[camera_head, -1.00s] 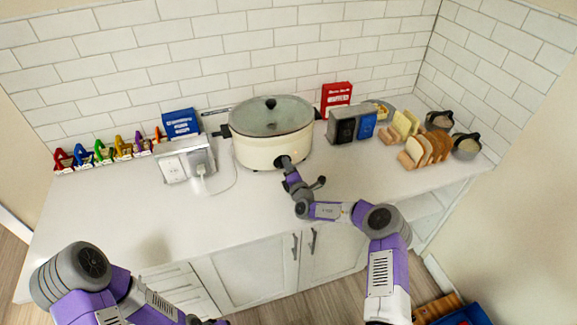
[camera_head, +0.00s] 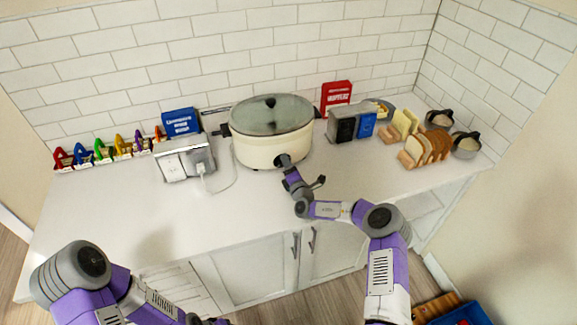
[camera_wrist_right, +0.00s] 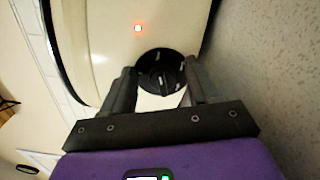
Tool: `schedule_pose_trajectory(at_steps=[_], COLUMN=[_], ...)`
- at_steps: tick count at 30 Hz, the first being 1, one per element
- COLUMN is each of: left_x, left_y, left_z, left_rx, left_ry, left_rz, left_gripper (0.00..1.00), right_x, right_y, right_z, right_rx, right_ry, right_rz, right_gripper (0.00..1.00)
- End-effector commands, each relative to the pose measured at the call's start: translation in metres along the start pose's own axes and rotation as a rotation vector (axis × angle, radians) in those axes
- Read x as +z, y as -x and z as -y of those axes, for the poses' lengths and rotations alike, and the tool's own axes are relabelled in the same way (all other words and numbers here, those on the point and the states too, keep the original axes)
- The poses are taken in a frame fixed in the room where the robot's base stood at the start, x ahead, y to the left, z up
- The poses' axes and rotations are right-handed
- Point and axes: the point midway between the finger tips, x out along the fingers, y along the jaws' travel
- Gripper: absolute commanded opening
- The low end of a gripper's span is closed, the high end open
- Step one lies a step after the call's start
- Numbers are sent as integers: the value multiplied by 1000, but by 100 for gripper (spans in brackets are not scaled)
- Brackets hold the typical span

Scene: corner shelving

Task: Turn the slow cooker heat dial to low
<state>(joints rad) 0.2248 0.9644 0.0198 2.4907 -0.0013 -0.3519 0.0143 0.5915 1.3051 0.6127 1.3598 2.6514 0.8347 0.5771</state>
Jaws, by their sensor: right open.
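The cream slow cooker (camera_head: 258,150) with a glass lid stands on the white counter against the tiled wall. The dial's labels are too blurred to read. My right gripper (camera_head: 284,163) is at the cooker's lower front and covers the dial in the head view. In the wrist view the right gripper (camera_wrist_right: 160,88) is open, with one finger on each side of the dial; contact cannot be told. My left gripper (camera_head: 205,321) is barely visible at the bottom edge.
A white outlet box (camera_head: 185,160) with a plugged cord stands left of the cooker. A metal box (camera_head: 345,124) and bread slices (camera_head: 425,150) stand to the right. Coloured clips (camera_head: 103,152) line the back left. The front counter (camera_head: 150,215) is clear.

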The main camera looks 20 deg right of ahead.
Motion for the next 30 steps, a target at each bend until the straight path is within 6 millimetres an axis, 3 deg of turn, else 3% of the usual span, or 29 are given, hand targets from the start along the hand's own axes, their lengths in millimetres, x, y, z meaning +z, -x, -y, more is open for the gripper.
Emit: schedule_pose_trajectory(at_steps=[5,18,30], left_x=[0,0,0], left_y=[2,10,10], left_z=[-1,-4,-4], left_rx=[0,0,0], left_ry=[0,0,0], left_rz=[0,0,0], left_gripper=[58,58,58], right_x=[0,0,0], right_y=[10,67,76], right_z=[0,0,0], right_rx=[-1,-1,0], right_ry=[0,1,1], right_rz=[-1,0,1], right_gripper=[60,60,60])
